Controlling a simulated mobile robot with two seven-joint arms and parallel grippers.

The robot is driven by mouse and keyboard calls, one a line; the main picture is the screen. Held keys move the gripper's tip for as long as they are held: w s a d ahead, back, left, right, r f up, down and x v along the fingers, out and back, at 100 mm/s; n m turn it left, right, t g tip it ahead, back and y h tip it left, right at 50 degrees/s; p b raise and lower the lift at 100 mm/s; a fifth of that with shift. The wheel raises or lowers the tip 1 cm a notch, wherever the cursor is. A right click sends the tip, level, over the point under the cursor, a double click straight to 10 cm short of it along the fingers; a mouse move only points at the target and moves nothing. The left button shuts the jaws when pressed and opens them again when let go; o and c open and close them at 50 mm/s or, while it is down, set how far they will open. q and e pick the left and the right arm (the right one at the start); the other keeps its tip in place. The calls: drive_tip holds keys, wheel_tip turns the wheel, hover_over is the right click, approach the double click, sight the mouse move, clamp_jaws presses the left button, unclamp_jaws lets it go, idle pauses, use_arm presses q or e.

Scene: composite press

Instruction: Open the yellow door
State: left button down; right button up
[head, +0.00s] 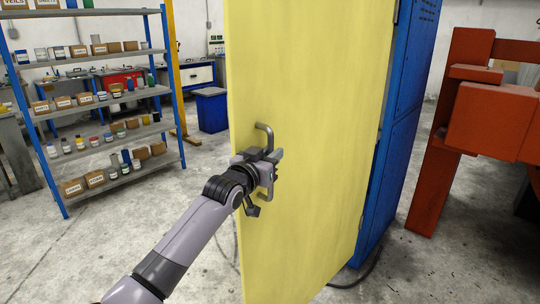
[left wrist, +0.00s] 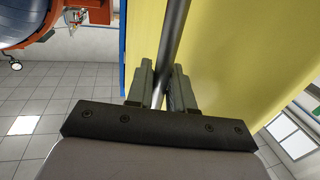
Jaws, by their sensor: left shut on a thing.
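The yellow door (head: 310,130) stands upright in the middle of the head view, in front of the blue cabinet (head: 402,130). A grey metal bar handle (head: 265,130) is fixed near the door's left edge. My left gripper (head: 270,164) is shut on this handle. In the left wrist view the handle (left wrist: 174,40) runs between the two fingers of my left gripper (left wrist: 162,85), with the yellow door (left wrist: 235,50) behind. The middle of the handle is hidden by the gripper in the head view. My right gripper is not in view.
A blue-framed shelf (head: 110,104) with boxes and jars stands at the left. A red-orange machine frame (head: 450,120) stands close on the right. A blue bin (head: 211,110) stands behind the door's left edge. The grey floor (head: 120,245) at the front left is clear.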

use_arm(q)
drive_tip(key=shift+s+d+r, duration=0.1)
drive_tip(key=shift+s+d, duration=0.05)
drive_tip(key=shift+d, duration=0.1)
idle(0.3)
drive_tip(key=c, duration=1.2)
unclamp_jaws()
drive_tip(key=shift+o, duration=0.2)
drive_tip(key=shift+s+a, duration=0.1)
drive_tip(key=shift+s, duration=0.05)
drive_tip(key=v, duration=0.7)
